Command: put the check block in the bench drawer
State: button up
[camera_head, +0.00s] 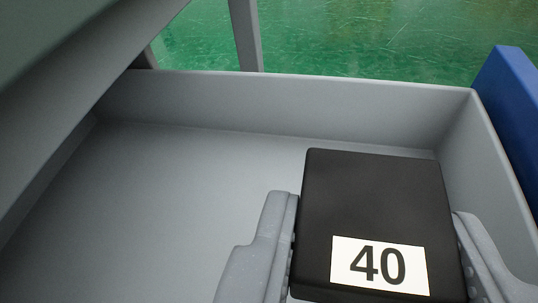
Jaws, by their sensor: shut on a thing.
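The check block (372,195) is a black block with a white label that reads 40. My gripper (378,245) is shut on it, with one grey finger at its left side and one at its right side. The block is over or inside the open grey bench drawer (180,185), towards its right end. I cannot tell whether the block touches the drawer floor.
The drawer's far wall (270,105) and right wall (487,160) stand close to the block. The drawer floor to the left is bare. A blue panel (510,115) rises outside the right wall. A grey bench part overhangs the upper left. The green floor (380,40) shows beyond.

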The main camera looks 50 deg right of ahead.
aim_at(306, 239)
jog(key=w+d, duration=0.1)
jog(key=w, duration=0.1)
jog(key=shift+w+d+f, duration=0.1)
jog(key=shift+w+d, duration=0.3)
jog(key=shift+f+b, duration=1)
jog(key=shift+f, duration=0.85)
jog(key=shift+r, duration=0.1)
jog(key=shift+f, duration=0.6)
jog(key=o, duration=1)
jog(key=shift+s+f, duration=0.1)
